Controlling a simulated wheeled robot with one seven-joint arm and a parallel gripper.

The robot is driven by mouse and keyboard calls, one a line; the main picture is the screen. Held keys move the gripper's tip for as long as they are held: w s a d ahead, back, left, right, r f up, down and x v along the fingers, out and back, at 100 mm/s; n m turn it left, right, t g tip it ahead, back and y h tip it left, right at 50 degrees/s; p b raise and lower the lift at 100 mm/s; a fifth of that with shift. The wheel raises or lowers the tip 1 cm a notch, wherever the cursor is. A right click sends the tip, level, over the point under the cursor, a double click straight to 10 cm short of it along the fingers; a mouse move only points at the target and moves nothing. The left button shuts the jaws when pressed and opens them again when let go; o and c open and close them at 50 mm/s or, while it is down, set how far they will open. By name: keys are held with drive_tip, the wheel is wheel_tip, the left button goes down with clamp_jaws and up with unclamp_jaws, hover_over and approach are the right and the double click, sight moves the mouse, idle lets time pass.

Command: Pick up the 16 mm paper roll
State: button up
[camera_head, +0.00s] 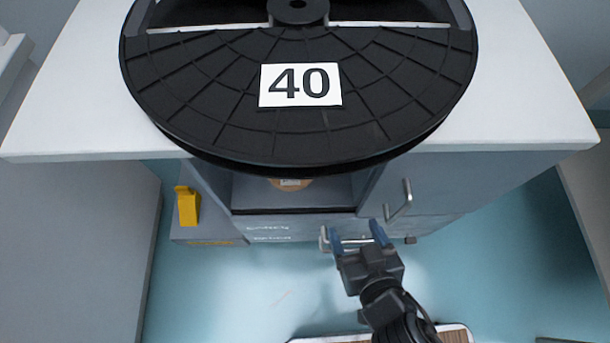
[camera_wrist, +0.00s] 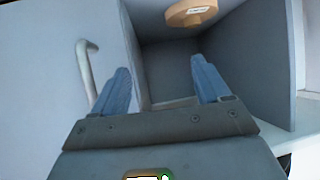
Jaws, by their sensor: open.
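A tan roll (camera_head: 290,184) with a white label sits inside the open cabinet compartment (camera_head: 330,190) under the worktop. The big black reel above hides most of it in the head view. In the wrist view the tan roll (camera_wrist: 192,13) shows at the top edge, partly cut off; its label is too small to read. My gripper (camera_head: 357,236) is open and empty, with blue fingers apart. It is in front of the cabinet, lower than the roll and to its right in the head view. In the wrist view my gripper (camera_wrist: 160,66) points toward the compartment, with the roll beyond the fingertips.
A large black reel marked 40 (camera_head: 300,125) lies on the white worktop (camera_head: 510,100) and overhangs its front edge. A grey door (camera_head: 440,185) with a bar handle (camera_head: 399,201) is right of the compartment. A yellow object (camera_head: 187,206) is at the left. Floor in front is partly clear.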

sight(290, 186)
drive_tip(key=w+a+f+b, duration=0.3)
drive_tip(key=w+a, duration=0.1)
drive_tip(key=w+a+f+m+t+h+b, duration=0.1)
drive_tip(key=w+a+f+b, duration=0.2)
drive_tip(key=w+a, duration=0.1)
drive_tip(key=w+a+f+t+h+b, duration=0.1)
drive_tip(key=w+a+f+b, duration=0.2)
drive_tip(key=w+a, duration=0.1)
drive_tip(key=shift+w+m+b, duration=0.3)
drive_tip(key=shift+w, duration=0.3)
drive_tip(key=shift+w+a, duration=0.25)
drive_tip(key=shift+a, duration=0.05)
drive_tip(key=shift+b+x, duration=0.3)
drive_tip(key=shift+x, duration=0.5)
drive_tip(key=shift+r+b+x, duration=0.2)
drive_tip(key=shift+b+x, duration=0.2)
drive_tip(key=shift+x, duration=1.1)
drive_tip(key=shift+r+b+x, duration=0.25)
drive_tip(key=shift+b+x, duration=0.15)
drive_tip(key=shift+x, duration=1.15)
drive_tip(key=shift+w+d, duration=0.1)
drive_tip(key=shift+d, duration=0.1)
drive_tip(key=shift+c, duration=0.3)
drive_tip(key=c, duration=1.2)
